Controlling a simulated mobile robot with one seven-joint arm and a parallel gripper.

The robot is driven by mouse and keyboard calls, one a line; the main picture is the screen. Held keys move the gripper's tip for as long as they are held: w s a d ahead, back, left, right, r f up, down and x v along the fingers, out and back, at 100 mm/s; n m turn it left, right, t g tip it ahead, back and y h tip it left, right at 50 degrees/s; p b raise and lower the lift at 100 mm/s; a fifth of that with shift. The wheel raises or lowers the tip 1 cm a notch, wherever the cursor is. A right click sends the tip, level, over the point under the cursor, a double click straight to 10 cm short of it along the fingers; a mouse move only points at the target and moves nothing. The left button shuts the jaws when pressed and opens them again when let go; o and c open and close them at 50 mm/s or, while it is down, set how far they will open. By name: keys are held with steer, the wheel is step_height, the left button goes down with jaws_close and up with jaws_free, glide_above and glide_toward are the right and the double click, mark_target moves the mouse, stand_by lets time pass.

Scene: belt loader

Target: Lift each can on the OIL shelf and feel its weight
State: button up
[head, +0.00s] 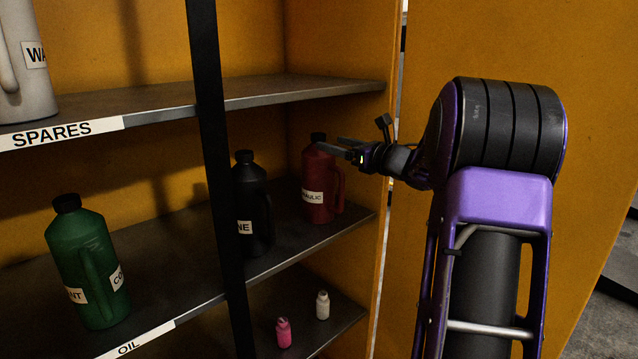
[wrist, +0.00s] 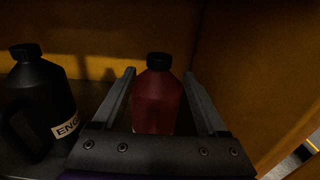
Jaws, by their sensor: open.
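The OIL shelf (head: 185,268) holds a green can (head: 85,255) at the left, a black can (head: 258,228) behind the dark upright, and a red can (head: 318,175) at the right end. All three stand upright with black caps. My gripper (head: 333,147) is at the upper part of the red can. In the wrist view my open gripper (wrist: 160,95) has one finger on each side of the red can (wrist: 154,105); contact cannot be told. The black can also shows in the wrist view (wrist: 38,90), left of the fingers. The red can's base is hidden there.
A dark upright post (head: 212,150) crosses the shelf fronts. The SPARES shelf (head: 165,115) lies above, with a pale jug (head: 22,75). A pink bottle (head: 284,333) and a white bottle (head: 322,306) stand on the shelf below. The orange cabinet side wall is close on the right.

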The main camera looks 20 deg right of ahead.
steer(key=p+x, duration=0.1)
steer(key=x, duration=0.8)
steer(key=shift+w+a, duration=0.1)
steer(key=shift+c, duration=0.2)
jaws_close()
steer(key=shift+f, duration=0.1)
stand_by(0.9)
